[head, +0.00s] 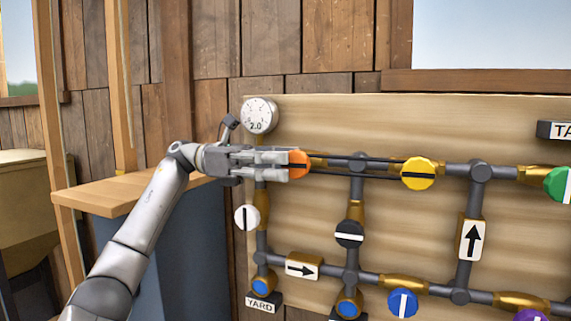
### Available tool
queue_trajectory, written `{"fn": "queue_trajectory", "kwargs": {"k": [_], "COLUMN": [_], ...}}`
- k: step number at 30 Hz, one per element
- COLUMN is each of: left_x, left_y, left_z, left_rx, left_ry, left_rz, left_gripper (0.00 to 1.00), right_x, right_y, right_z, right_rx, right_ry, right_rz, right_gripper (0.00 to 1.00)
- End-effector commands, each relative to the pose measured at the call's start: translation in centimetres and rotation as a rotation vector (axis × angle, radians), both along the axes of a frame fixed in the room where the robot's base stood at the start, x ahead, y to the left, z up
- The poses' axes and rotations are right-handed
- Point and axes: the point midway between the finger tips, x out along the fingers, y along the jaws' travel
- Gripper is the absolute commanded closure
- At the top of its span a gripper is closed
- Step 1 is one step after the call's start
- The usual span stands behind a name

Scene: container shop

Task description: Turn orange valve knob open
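The orange valve knob (301,163) sits on the upper pipe of the wooden board, at the middle of the head view. It has a dark stripe that looks roughly horizontal, along the pipe. My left gripper (288,165) reaches in from the left, with its fingertips at the knob and a narrow gap between the fingers. The fingers cover the knob's left part. I cannot tell whether they press on it or only lie beside it. My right gripper is out of view.
A round gauge (259,115) reading 2.0 is just above my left gripper. Along the pipes are a yellow knob (418,174), a white knob (247,218), a black knob (349,234), a blue knob (403,303) and a green knob (560,185). A wooden ledge (125,193) lies under my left arm.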

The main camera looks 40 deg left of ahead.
Motion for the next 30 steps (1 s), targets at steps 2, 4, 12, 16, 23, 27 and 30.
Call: {"fn": "queue_trajectory", "kwargs": {"k": [2, 4, 12, 16, 23, 27, 30], "left_x": [-0.3, -0.6, -1.4, -1.5, -1.5, -1.5, -1.5], "left_y": [1.5, 2.7, 5.7, 6.1, 6.2, 6.2, 6.1], "left_z": [0.1, 0.1, 0.0, -0.1, -0.1, -0.1, -0.1], "left_rx": [-0.003, -0.003, -0.003, -0.002, -0.002, -0.002, -0.002], "left_ry": [-0.002, -0.001, -0.002, 0.000, 0.000, 0.000, 0.000], "left_rz": [0.004, 0.004, 0.001, 0.001, 0.000, 0.000, 0.000], "left_gripper": [0.62, 0.62, 0.62, 0.62, 0.62, 0.62, 0.62], "right_x": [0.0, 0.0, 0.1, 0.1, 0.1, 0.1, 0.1], "right_y": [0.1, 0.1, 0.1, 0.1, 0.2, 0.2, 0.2], "right_z": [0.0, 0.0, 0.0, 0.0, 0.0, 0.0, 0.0], "right_rx": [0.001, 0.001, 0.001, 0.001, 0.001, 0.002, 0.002], "right_ry": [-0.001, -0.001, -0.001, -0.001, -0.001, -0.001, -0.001], "right_rz": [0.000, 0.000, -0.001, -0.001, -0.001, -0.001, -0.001], "right_gripper": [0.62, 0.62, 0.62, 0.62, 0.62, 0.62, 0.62]}}
